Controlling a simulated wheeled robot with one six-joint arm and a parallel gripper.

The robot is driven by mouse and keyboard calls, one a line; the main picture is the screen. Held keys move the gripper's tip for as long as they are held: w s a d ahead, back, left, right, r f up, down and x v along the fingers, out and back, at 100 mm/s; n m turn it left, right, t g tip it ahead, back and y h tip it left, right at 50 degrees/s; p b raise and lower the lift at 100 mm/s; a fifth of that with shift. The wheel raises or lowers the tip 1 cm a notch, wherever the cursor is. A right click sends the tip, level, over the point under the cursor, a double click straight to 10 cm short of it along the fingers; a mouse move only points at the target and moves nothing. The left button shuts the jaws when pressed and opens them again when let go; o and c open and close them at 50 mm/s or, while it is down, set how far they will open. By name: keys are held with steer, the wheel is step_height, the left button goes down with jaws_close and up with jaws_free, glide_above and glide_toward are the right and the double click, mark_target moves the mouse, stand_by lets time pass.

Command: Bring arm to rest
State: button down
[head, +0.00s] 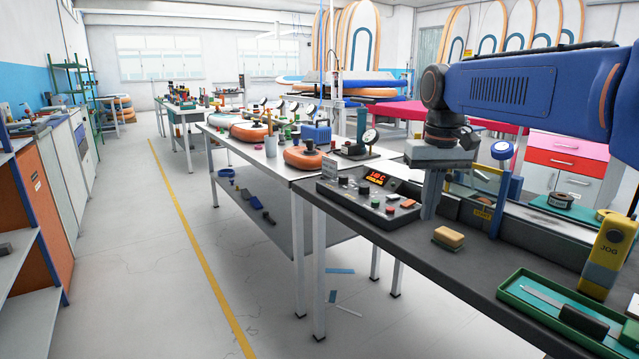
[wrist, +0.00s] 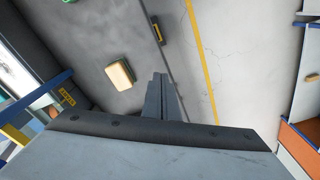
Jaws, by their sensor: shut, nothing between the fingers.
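My arm, blue with dark joints, reaches in from the right of the head view above the dark workbench (head: 470,275). My gripper (head: 430,212) hangs down from it over the bench, just behind a yellow sponge-like block (head: 448,237) in the picture. In the wrist view the two grey fingers (wrist: 160,98) lie together, with nothing between them. The block (wrist: 120,74) shows to their left there, apart from them.
A control box (head: 368,198) with a lit red display stands left of my gripper. A blue-topped post (head: 501,185), a yellow device (head: 607,255) and a green tray (head: 517,301) stand to the right. Open floor (head: 130,270) with a yellow line lies left.

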steer(key=s+d+f+t, duration=0.2)
steer(key=s+f, duration=0.7)
steer(key=s, duration=0.3)
steer(key=s+d+f+t, duration=0.2)
steer(key=s+d+f, duration=0.1)
steer(key=s+f, duration=0.7)
steer(key=shift+s+m, duration=0.3)
steer(key=shift+s, duration=1.35)
steer(key=shift+d, duration=0.1)
